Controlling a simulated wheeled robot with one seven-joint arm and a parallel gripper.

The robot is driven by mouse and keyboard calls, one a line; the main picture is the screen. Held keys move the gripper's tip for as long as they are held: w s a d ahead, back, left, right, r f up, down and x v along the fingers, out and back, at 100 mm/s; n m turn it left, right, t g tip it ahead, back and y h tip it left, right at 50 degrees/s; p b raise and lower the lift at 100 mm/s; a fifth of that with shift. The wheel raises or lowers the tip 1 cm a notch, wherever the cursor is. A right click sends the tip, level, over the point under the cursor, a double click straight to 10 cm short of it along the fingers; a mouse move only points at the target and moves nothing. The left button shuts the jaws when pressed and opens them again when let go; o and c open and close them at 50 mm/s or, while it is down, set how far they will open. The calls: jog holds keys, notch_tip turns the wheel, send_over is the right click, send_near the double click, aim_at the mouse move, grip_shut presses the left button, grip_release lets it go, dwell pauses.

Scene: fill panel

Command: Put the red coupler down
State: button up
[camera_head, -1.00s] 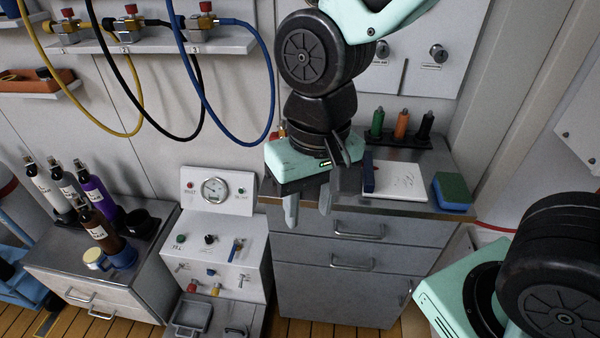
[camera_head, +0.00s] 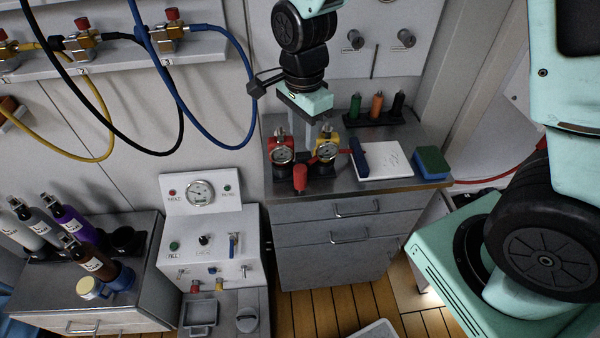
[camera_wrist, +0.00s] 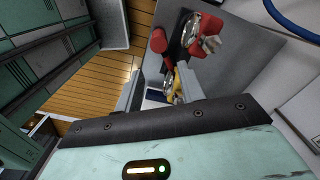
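The red coupler (camera_head: 281,154) with a round gauge stands on the metal counter top, near its left end. A red knob (camera_head: 300,178) sits at its front right. In the wrist view the red coupler (camera_wrist: 204,32) lies beyond the fingers, joined to the red knob (camera_wrist: 158,40) by a black part. A yellow coupler (camera_head: 327,146) with a gauge stands just to its right; part of it shows between my fingers in the wrist view (camera_wrist: 174,84). My gripper (camera_head: 318,132) points down above and behind the two couplers. Its fingers are apart, with nothing visibly held.
On the counter (camera_head: 400,187) are a white booklet (camera_head: 384,160), a green and blue sponge (camera_head: 432,162) and a rack of small bottles (camera_head: 376,107). A gauge panel (camera_head: 200,190) stands left of the cabinet. Hoses hang at upper left. The wall is close behind my gripper.

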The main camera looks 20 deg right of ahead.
jog(key=p, duration=0.1)
send_over(300, 168)
jog(key=f, duration=0.6)
jog(key=shift+d, duration=0.35)
jog(key=shift+a+f+p, duration=0.15)
jog(key=shift+f+p, duration=0.4)
jog(key=shift+f, duration=0.4)
jog(key=shift+a+f+p, duration=0.15)
jog(key=shift+f+p, duration=0.35)
jog(key=shift+f, duration=1.2)
grip_shut()
jog(key=shift+r, duration=0.1)
